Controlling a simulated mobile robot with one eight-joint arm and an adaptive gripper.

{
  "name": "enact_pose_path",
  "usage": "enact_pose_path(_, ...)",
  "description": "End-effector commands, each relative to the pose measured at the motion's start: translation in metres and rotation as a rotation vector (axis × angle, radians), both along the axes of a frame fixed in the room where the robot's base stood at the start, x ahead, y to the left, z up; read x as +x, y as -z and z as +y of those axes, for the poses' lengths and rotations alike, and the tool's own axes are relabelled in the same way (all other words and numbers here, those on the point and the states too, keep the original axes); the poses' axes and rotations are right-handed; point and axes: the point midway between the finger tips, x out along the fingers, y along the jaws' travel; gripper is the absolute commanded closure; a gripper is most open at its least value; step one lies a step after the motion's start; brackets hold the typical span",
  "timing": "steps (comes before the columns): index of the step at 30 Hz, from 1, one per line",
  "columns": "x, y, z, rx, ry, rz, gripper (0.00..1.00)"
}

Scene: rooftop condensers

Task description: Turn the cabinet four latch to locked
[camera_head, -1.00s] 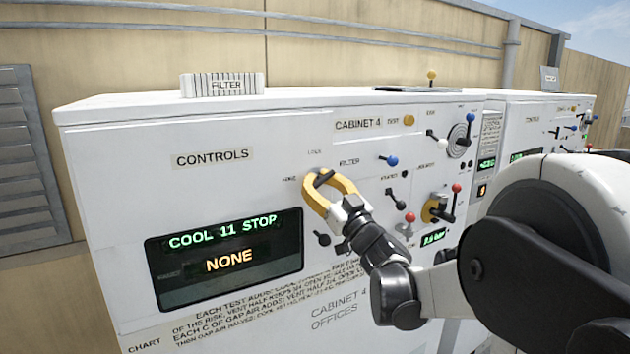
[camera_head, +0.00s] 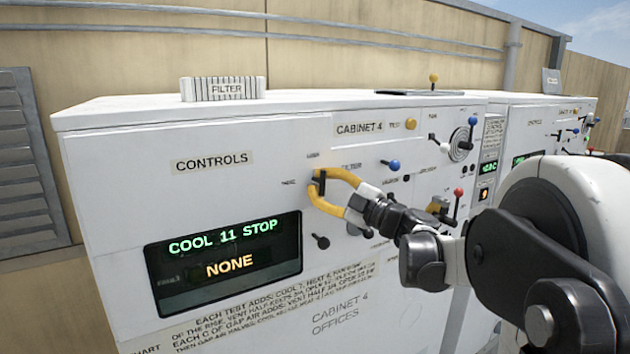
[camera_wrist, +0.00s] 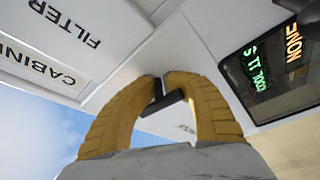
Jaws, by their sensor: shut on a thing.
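The cabinet four latch (camera_head: 320,182) is a small dark handle on the white front panel, below a small label and right of the display. In the head view it stands nearly upright. My gripper (camera_head: 318,180) has yellow fingers that are shut on the latch. In the wrist view the yellow fingertips (camera_wrist: 168,84) close around the dark latch handle (camera_wrist: 163,103). The fingers hide part of the latch and its mount. The small labels around it are too blurred to read surely.
The panel of cabinet 4 (camera_head: 110,190) carries a green and orange display (camera_head: 225,262), a blue-tipped lever (camera_head: 393,165), a dark knob lever (camera_head: 321,241) and a round dial (camera_head: 460,143). A filter box (camera_head: 222,89) sits on top. Several levers lie close to my arm.

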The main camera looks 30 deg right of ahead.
Motion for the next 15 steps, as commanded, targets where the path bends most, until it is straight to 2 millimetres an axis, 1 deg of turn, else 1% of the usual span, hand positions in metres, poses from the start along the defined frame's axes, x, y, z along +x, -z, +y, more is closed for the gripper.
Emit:
enact_pose_path(1,-0.0028,-0.0016,0.0002,-0.037,-0.003,-0.002,1.00)
enact_pose_path(9,-0.0032,-0.0007,0.0008,-0.235,-0.004,-0.009,1.00)
enact_pose_path(15,-0.0029,-0.0009,0.0011,-0.323,-0.006,-0.013,1.00)
